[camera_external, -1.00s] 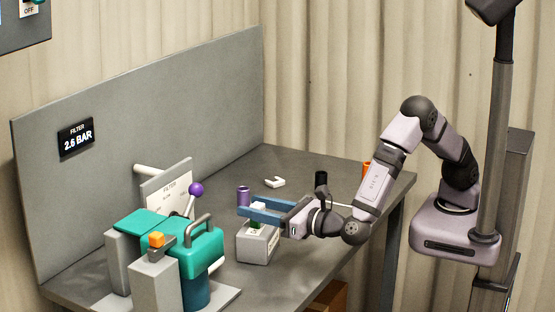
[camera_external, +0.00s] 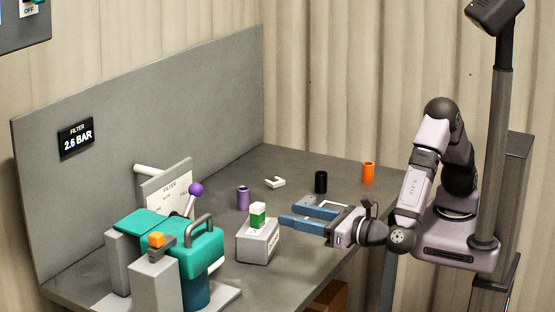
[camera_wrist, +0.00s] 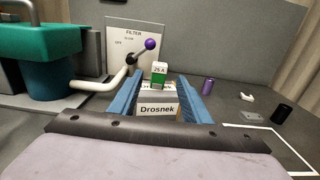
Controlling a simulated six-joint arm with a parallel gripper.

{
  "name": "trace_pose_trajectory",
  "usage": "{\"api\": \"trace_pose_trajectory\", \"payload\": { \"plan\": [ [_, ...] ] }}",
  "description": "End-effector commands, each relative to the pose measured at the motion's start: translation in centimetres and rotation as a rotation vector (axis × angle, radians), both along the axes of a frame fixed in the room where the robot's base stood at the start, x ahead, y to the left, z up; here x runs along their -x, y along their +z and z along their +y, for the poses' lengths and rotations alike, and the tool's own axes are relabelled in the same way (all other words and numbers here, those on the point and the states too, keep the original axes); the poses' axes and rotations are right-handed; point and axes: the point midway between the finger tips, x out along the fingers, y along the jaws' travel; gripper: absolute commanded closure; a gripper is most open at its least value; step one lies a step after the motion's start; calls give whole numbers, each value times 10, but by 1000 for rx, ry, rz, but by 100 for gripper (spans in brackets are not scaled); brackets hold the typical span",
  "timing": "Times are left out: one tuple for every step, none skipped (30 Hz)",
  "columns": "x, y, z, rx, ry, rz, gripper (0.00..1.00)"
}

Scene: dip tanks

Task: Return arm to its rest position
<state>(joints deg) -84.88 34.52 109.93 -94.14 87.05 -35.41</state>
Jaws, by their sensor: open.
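My gripper (camera_external: 308,213) is open and empty, with its two blue fingers spread above the grey table (camera_external: 300,262). In the external view it is to the right of a grey block (camera_external: 257,244) that bears a green and white piece (camera_external: 258,215). In the wrist view the fingers (camera_wrist: 152,97) frame that block, labelled "Drosnek" (camera_wrist: 157,109), with the green piece (camera_wrist: 159,73) upright on top. The fingers look apart from both. My arm is folded back toward its base at the right.
A teal filter unit (camera_external: 205,248) with a purple-knobbed lever (camera_external: 196,189) stands at the left. Purple (camera_external: 243,198), black (camera_external: 321,182) and orange (camera_external: 368,172) cylinders and a white clip (camera_external: 275,182) stand toward the back. A white outline marks the table near my gripper.

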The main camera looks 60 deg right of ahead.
Motion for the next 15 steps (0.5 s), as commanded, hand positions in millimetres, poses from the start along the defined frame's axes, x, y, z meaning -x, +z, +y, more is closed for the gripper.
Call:
{"api": "trace_pose_trajectory", "payload": {
  "plan": [
    [5, -1, 1, 0, 3, 0, 57],
    [7, -1, 1, 0, 3, 0, 57],
    [8, -1, 0, 0, 2, 0, 57],
    [10, 0, 0, 0, 1, 0, 57],
    [10, 0, 0, 1, 1, 1, 57],
    [11, 0, 0, 1, 1, 1, 57],
    [12, 0, 0, 1, 0, 1, 57],
    [12, 0, 0, 1, 0, 1, 57],
    [12, 0, 0, 1, 0, 1, 57],
    [12, 0, 0, 1, 0, 1, 57],
    [12, 0, 0, 1, 0, 1, 57],
    [12, 0, 0, 1, 0, 1, 57],
    [12, 0, 0, 1, 0, 1, 57],
    [12, 0, 0, 1, 0, 1, 57],
    [12, 0, 0, 1, 0, 0, 57]
  ]
}}
